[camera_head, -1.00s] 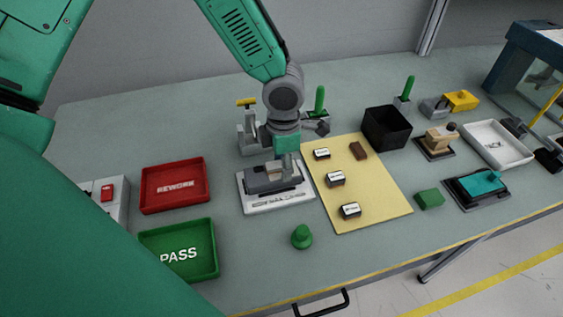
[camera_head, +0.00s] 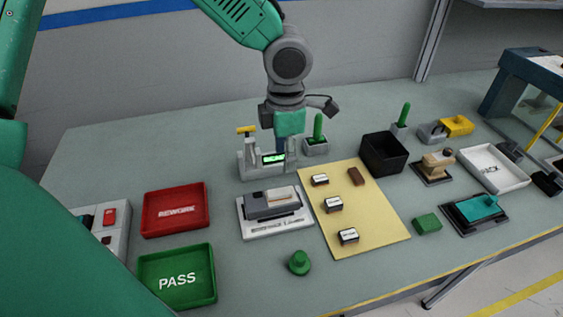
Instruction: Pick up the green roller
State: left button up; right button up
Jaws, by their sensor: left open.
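Two upright green rod-like pieces stand in grey holders: a nearer green roller-like piece (camera_head: 318,127) behind the yellow mat, and a farther one (camera_head: 403,115) behind the black bin. I cannot tell for sure which is the green roller. My left gripper (camera_head: 290,125) hangs from above, open, just left of the nearer green piece and over the grey fixture (camera_head: 250,164) with a small lit display. One grey finger reaches right, close to the top of the nearer green piece; I cannot tell whether they touch. My right gripper is not in view.
A grey device on a white plate (camera_head: 268,227) sits in front. Around it are a yellow mat (camera_head: 375,226), black bin (camera_head: 371,164), red tray (camera_head: 147,234), green PASS tray (camera_head: 210,294), green knob (camera_head: 299,262) and green block (camera_head: 427,223).

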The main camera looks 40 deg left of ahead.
aim_at(317, 139)
jog(key=k, duration=1)
